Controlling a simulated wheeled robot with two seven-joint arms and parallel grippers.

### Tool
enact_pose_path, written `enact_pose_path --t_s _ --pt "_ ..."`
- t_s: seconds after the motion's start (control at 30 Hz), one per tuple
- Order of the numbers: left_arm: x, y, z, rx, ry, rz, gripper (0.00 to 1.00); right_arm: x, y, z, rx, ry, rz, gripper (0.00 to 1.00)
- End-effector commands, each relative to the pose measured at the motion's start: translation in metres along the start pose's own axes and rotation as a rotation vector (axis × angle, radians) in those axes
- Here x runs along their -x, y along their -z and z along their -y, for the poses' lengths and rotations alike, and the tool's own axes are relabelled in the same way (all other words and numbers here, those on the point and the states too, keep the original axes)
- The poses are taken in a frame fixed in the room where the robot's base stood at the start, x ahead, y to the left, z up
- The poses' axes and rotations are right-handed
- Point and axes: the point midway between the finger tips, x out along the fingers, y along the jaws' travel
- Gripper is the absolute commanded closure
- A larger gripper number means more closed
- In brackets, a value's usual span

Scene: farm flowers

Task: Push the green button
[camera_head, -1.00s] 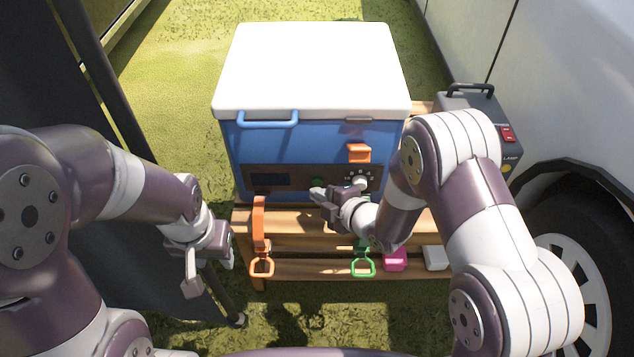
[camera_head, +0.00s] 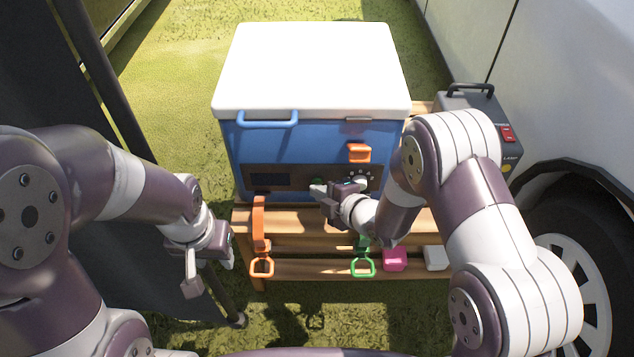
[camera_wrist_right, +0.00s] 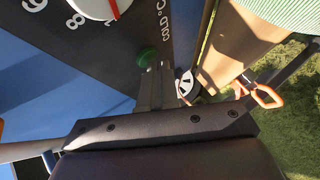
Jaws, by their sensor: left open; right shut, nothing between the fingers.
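The green button (camera_wrist_right: 147,57) sits on the dark control panel of a blue cooler box (camera_head: 310,140) with a white lid. In the head view the button (camera_head: 317,182) is partly hidden by my right fingertips. My right gripper (camera_head: 318,190) is shut and empty, its tips at the panel. In the right wrist view the fingers (camera_wrist_right: 155,75) reach up to the button's lower edge; I cannot tell whether they touch it. My left gripper (camera_head: 205,268) is open and empty, low to the left of the wooden bench.
A white dial (camera_wrist_right: 98,6) is beside the button. An orange latch (camera_head: 358,153) is above the panel. Orange (camera_head: 261,266) and green (camera_head: 362,267) straps hang at the wooden bench (camera_head: 300,270). A grey power box (camera_head: 480,122) and a vehicle wheel (camera_head: 575,265) stand at right.

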Motion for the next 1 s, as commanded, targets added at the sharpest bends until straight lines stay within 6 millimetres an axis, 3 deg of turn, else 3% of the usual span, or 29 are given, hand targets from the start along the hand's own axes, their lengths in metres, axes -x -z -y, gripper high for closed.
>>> enact_pose_path --t_s 0.43,1.0 --pt "0.000 0.000 0.000 0.000 0.000 0.000 0.57 -0.002 -0.001 -0.001 0.000 0.000 0.000 1.00" --pt "0.003 0.000 0.000 0.000 0.000 0.000 0.57 0.012 0.009 0.008 0.000 0.001 -0.002 1.00"
